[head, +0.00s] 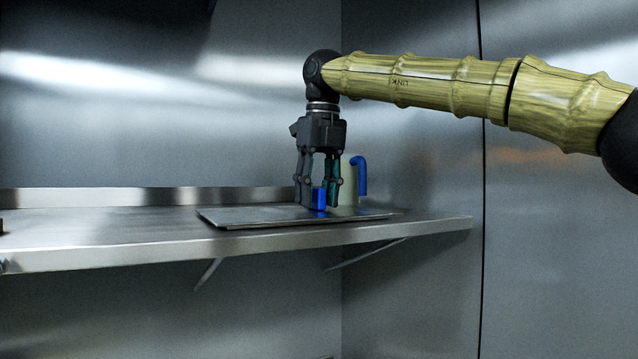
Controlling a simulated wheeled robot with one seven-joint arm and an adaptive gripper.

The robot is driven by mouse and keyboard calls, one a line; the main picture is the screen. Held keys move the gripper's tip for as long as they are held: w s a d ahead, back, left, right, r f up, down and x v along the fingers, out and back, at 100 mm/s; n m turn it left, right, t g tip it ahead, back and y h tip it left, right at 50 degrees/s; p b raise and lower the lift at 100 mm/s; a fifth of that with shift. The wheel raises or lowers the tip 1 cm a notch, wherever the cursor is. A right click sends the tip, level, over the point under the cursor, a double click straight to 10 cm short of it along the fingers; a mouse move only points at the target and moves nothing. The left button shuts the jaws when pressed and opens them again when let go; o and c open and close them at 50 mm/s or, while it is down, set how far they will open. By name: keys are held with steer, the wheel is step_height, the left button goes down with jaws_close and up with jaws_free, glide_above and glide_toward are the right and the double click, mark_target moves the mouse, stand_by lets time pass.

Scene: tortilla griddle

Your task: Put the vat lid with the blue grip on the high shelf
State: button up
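The vat lid (255,217) is a thin, flat dark metal plate. It lies on the metal shelf (120,257), close to the front edge, towards the right end. Its blue grip (320,199) stands up from the middle of the plate. My gripper (320,203) points straight down over the lid, with one finger on each side of the blue grip. The fingers are apart with the grip between them. I cannot tell whether both fingers press on it.
A pale container with a blue handle (360,174) stands behind my gripper, close to the right-hand corner. A low raised lip (150,197) runs along the back of the shelf. The left part of the shelf is mostly clear. Brackets (365,255) support it from below.

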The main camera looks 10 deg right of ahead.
step_height(320, 180, up, 12)
steer(key=s, duration=0.1)
steer(key=shift+s+d+b, duration=0.15)
steer(key=shift+d+b, duration=0.15)
steer(key=shift+d, duration=0.05)
steer(key=shift+d, duration=0.1)
stand_by(0.3)
